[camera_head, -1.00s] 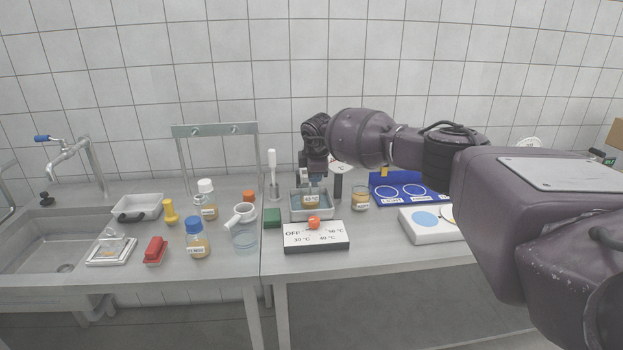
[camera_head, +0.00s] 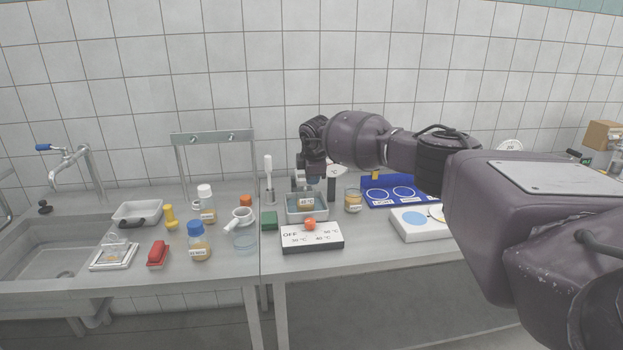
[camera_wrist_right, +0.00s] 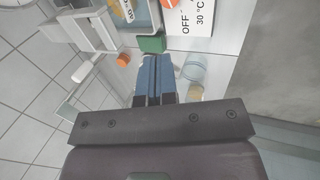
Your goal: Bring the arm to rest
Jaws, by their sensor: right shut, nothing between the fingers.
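My right arm comes in from the right of the head view and reaches over the bench to the water bath. Its gripper points down just above the bath and is partly hidden by the wrist. In the right wrist view the blue fingers of my right gripper (camera_wrist_right: 154,72) are together with nothing between them. The steel bath (camera_head: 306,216) holds a labelled jar (camera_head: 306,203), apart from the fingers as far as I can tell. My left gripper is not in view.
A control box (camera_head: 312,240) with an orange knob stands before the bath. A green block (camera_head: 269,221), a blue-capped bottle (camera_head: 198,240) and a clear beaker (camera_head: 244,238) stand left. A blue tray (camera_head: 392,188) and a white device (camera_head: 412,224) lie right. The sink is far left.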

